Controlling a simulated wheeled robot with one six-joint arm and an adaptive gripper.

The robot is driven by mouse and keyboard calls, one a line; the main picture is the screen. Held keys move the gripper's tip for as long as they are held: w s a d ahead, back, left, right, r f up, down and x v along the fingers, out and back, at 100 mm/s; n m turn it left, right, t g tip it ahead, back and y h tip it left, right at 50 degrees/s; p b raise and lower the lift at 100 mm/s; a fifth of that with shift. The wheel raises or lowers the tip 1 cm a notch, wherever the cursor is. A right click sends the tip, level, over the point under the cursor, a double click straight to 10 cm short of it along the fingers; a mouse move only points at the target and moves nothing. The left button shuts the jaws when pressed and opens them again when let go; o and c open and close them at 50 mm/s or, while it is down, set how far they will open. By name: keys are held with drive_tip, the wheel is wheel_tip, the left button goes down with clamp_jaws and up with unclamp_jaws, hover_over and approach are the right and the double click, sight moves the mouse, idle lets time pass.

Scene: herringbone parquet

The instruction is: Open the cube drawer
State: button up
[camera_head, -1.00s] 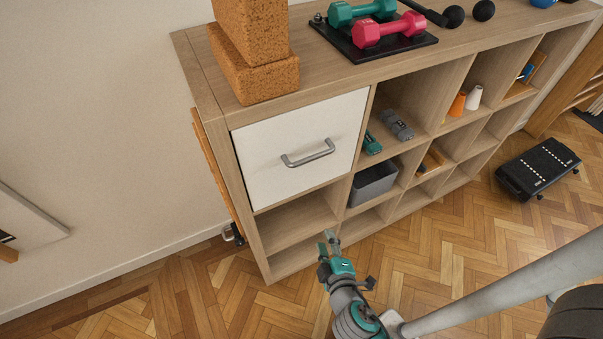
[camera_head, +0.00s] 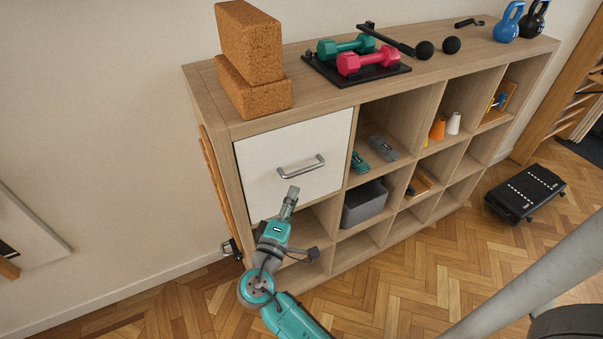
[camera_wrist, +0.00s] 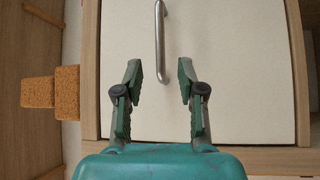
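The white cube drawer (camera_head: 262,160) fills the top left compartment of the wooden shelf unit and is closed. Its grey metal bar handle (camera_head: 301,167) is on the front. In the wrist view the drawer front (camera_wrist: 225,55) fills the middle, and the handle (camera_wrist: 160,45) shows beyond the fingertips, roughly in line with the gap between them. My gripper (camera_head: 291,194) is just below the handle in the head view.
Cork blocks (camera_head: 250,65) and a dumbbell rack (camera_head: 355,69) stand on the shelf unit (camera_head: 215,105). A grey bin (camera_head: 365,204) sits in a lower compartment to the right. A black step platform (camera_head: 525,193) is on the floor at right. Parquet in front is clear.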

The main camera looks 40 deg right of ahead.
sight(303, 171)
drive_tip(key=x, duration=0.9)
drive_tip(key=shift+w+d, duration=0.2)
drive_tip(key=shift+d, duration=0.1)
clamp_jaws()
